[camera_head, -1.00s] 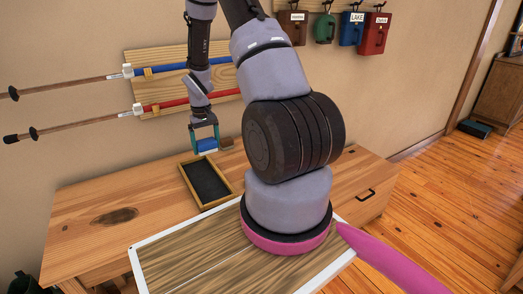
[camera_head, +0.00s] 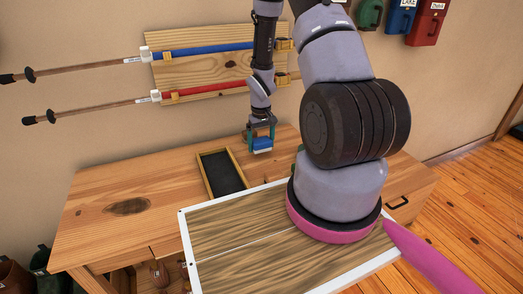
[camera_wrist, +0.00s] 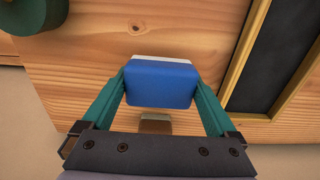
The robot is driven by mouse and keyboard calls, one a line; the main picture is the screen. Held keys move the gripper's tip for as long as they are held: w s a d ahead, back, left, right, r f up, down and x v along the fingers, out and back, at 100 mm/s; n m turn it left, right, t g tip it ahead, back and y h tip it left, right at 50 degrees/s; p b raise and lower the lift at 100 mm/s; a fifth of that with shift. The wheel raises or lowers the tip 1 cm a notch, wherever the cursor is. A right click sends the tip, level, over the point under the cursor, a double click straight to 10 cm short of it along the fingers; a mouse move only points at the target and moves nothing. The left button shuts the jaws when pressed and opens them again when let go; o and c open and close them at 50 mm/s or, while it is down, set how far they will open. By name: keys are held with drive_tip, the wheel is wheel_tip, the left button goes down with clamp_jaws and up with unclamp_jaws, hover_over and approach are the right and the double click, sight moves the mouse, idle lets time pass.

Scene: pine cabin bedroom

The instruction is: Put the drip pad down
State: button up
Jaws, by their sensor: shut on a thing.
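My gripper (camera_head: 261,147) is shut on a blue block with a pale layer, which I take to be the drip pad (camera_head: 262,143). In the wrist view the drip pad (camera_wrist: 160,83) sits between the two teal fingers (camera_wrist: 160,88), its blue face toward the camera. It is over the wooden desk (camera_head: 125,190), near the wall side, to the right of a dark framed tray (camera_head: 222,174). It looks to be above the desktop, but whether it touches is hard to tell.
A brown block (camera_wrist: 155,124) lies on the desk close by the gripper. A round green thing (camera_wrist: 30,14) is at the wrist view's upper left. A white-edged board (camera_head: 230,235) is in front. Trekking poles (camera_head: 210,52) hang on the wall. The desk's left part is clear.

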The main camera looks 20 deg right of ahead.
drive_tip(key=shift+f, duration=1.5)
drive_tip(key=shift+s+a+f, duration=0.1)
drive_tip(key=shift+f, duration=0.15)
drive_tip(key=o, duration=1.2)
drive_tip(key=shift+f, duration=0.1)
drive_tip(key=shift+o, duration=0.2)
wheel_tip(320, 180, up, 13)
drive_tip(key=shift+r, duration=0.1)
wheel_tip(320, 180, up, 9)
drive_tip(key=t, duration=0.1)
wheel_tip(320, 180, up, 12)
drive_tip(key=m+t, duration=0.2)
hover_over(261, 151)
drive_tip(key=s+a, duration=0.1)
drive_tip(key=a, duration=0.1)
drive_tip(key=s+a+r+m+t+y, duration=0.1)
drive_tip(key=s+a+r+t, duration=0.1)
drive_tip(key=s+r, duration=0.6)
drive_tip(key=s+a+r+m+t+y, duration=0.1)
drive_tip(key=s+a+r+t, duration=0.1)
drive_tip(key=s+r, duration=0.6)
drive_tip(key=shift+s+a, duration=0.2)
drive_tip(key=shift+a, duration=0.2)
